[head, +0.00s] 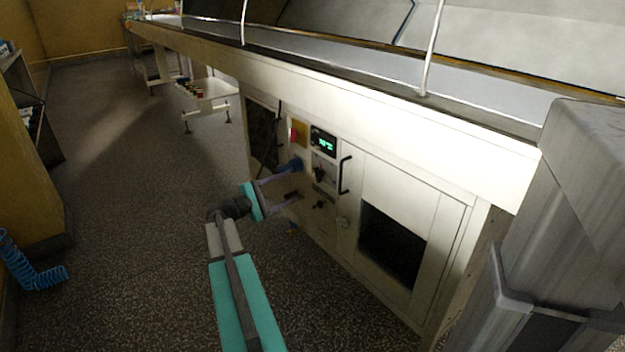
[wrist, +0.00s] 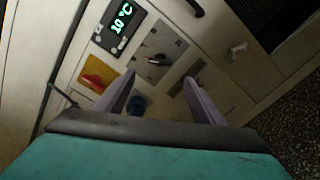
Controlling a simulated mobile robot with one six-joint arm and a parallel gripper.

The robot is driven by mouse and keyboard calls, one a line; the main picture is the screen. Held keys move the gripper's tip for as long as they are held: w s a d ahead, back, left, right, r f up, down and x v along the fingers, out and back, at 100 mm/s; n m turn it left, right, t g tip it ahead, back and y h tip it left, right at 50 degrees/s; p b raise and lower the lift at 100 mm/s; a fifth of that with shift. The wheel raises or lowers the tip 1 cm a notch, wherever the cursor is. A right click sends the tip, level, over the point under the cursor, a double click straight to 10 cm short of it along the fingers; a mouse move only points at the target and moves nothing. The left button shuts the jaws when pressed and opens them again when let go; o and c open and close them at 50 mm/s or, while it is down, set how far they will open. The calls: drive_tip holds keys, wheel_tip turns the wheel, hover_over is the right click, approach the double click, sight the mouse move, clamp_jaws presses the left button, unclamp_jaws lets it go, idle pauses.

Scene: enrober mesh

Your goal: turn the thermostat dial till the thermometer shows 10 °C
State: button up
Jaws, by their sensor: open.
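The thermometer display (head: 323,143) glows green on the cabinet front, and in the wrist view the display (wrist: 122,20) reads 10 °C. Below it in the head view, a dark knob (head: 320,174) sits on a metal plate; it looks like the thermostat dial. In the wrist view this knob (wrist: 155,60) lies just beyond my fingertips, with a pale pointer mark. My gripper (head: 297,184) is open and empty, its two fingers pointing at the panel. In the wrist view my gripper (wrist: 159,78) shows its fingers apart, with no contact on the knob visible.
A yellow and red switch (head: 297,133) and a blue knob-like part (head: 296,164) sit left of the display. A black handle (head: 345,174) stands out to the right. A dark opening (head: 390,245) is in the cabinet door. Open floor (head: 130,240) lies left.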

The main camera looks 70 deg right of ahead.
sight(318, 175)
drive_tip(key=b+x, duration=0.2)
drive_tip(key=x, duration=0.9)
drive_tip(key=shift+d+b, duration=0.35)
drive_tip(key=shift+b, duration=0.05)
drive_tip(key=shift+s, duration=0.15)
drive_tip(key=shift+a, duration=0.1)
drive_tip(key=c, duration=1)
drive_tip(key=shift+c, duration=0.2)
drive_tip(key=shift+m, duration=0.3)
drive_tip(key=shift+m+b, duration=2.45)
drive_tip(key=shift+m, duration=0.75)
drive_tip(key=shift+r, duration=0.1)
